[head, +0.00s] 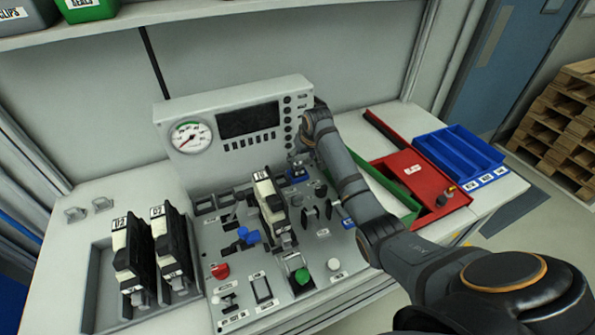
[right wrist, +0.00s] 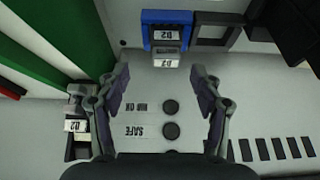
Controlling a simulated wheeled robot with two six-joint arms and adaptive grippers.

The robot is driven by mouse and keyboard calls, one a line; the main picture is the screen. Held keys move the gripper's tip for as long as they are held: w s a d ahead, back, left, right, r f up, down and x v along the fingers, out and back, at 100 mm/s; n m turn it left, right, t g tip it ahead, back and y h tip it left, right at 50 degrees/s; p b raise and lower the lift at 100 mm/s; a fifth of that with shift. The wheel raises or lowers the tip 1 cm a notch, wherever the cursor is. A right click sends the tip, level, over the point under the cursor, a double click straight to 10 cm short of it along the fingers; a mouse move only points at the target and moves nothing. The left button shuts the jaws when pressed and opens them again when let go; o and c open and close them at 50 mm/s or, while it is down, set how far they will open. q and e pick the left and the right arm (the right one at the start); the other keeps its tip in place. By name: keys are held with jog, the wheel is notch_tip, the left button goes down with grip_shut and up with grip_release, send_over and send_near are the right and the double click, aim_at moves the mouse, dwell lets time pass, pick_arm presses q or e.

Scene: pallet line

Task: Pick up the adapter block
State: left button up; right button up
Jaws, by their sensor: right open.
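A small grey block with a white label (right wrist: 167,57), which may be the adapter block, sits at the front of a blue-framed socket (right wrist: 148,31) in the right wrist view. Another small grey piece with a white label (right wrist: 76,124) is at the left, beside a green wall; I cannot tell for certain which one is the adapter block. My right gripper (right wrist: 162,78) is open and empty, its fingers apart over the panel, just short of the blue-framed socket. In the head view my right gripper (head: 301,157) is small and partly hidden by my arm. My left gripper is not in view.
The console (head: 235,125) with a gauge and dark screen stands behind the gripper. A tall black-and-white module (head: 268,200) stands on the panel. Two similar modules (head: 130,255) stand in the left tray. Red (head: 425,178) and blue bins (head: 458,155) are at the right.

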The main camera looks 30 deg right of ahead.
aim_at(298, 163)
jog(key=shift+w+a+f+p, duration=0.2)
jog(key=shift+a+f+p, duration=0.1)
jog(key=shift+f, duration=0.25)
jog(key=shift+w+a+f+p, duration=0.15)
jog(key=shift+f+p, duration=0.1)
jog(key=shift+f, duration=0.25)
jog(key=shift+x, duration=1.15)
jog(key=shift+w+d+f, duration=0.1)
jog(key=c, duration=0.3)
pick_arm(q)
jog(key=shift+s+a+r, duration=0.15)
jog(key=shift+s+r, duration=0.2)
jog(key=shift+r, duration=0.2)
pick_arm(e)
jog(key=c, duration=1)
